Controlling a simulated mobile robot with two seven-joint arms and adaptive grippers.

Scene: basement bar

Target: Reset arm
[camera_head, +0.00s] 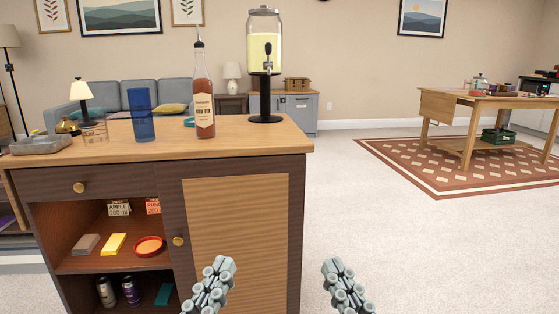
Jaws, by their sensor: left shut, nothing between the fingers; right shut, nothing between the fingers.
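My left gripper (222,266) is at the bottom centre of the head view, in front of the bar cabinet's light door panel. It looks shut and empty. My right gripper (333,268) is to its right, over the pale carpet just right of the cabinet. It also looks shut and empty. Both point up into the picture and are apart from each other. My arms below them are cut off by the bottom edge.
The bar cabinet (240,142) holds a drink dispenser (264,60), a red sauce bottle (203,95), a blue glass (142,115) and a grey tray (40,144). Its open shelves hold cans and small items. The carpet (400,240) at right is clear. A wooden table (450,105) stands further back.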

